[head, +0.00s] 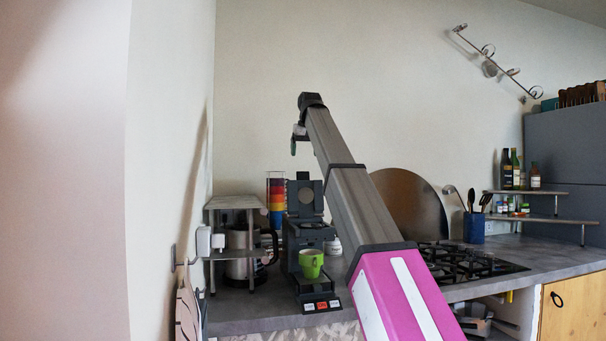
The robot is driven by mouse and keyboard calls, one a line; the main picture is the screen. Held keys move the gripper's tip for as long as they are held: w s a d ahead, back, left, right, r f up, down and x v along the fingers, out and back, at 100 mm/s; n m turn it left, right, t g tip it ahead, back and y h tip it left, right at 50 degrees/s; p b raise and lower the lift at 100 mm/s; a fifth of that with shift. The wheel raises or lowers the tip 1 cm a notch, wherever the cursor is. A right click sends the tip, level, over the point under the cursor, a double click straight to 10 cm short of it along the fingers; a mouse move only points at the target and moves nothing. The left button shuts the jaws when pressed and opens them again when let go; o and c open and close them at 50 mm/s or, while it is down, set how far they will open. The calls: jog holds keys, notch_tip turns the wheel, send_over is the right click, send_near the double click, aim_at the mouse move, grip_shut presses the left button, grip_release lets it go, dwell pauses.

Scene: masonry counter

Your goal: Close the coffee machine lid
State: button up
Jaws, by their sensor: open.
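The black coffee machine (291,262) stands on the counter left of my arm. Its lid (318,190) is raised and stands upright at the back of the machine's top. A green cup (311,263) sits in the front of the machine, above a base with red and white buttons. My gripper (295,143) is at the far end of my raised arm, above the machine and apart from the lid. It is small in view, and its jaws are open with nothing seen between them.
A small shelf (232,201) with a metal pot stands close on the machine's left, near the wall. A large round disc (410,200) and gas hob (470,264) are right.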

aim_at(303, 172)
jog(key=x, duration=0.8)
jog(key=shift+w+f, duration=0.15)
jog(key=shift+f, duration=0.2)
jog(key=c, duration=1.3)
